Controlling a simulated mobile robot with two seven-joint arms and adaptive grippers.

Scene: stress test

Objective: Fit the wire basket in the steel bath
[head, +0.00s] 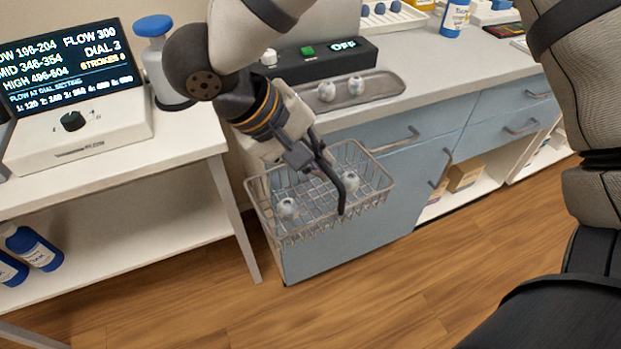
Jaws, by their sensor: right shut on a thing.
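The wire basket (265,212) hangs in front of the blue cabinet, below the counter's front edge and clear of the floor. It holds two small whitish round pieces with grey ends (288,209). My right gripper (326,176) reaches down over the basket and is shut on it; one dark finger hangs in front of the wires, and the exact grip point is hard to see. No deep steel bath can be made out for sure. A shallow grey metal tray (382,92) with two similar pieces lies on the counter. My left gripper is not in view.
A black box (325,62) with a green button and an OFF display stands behind the tray.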

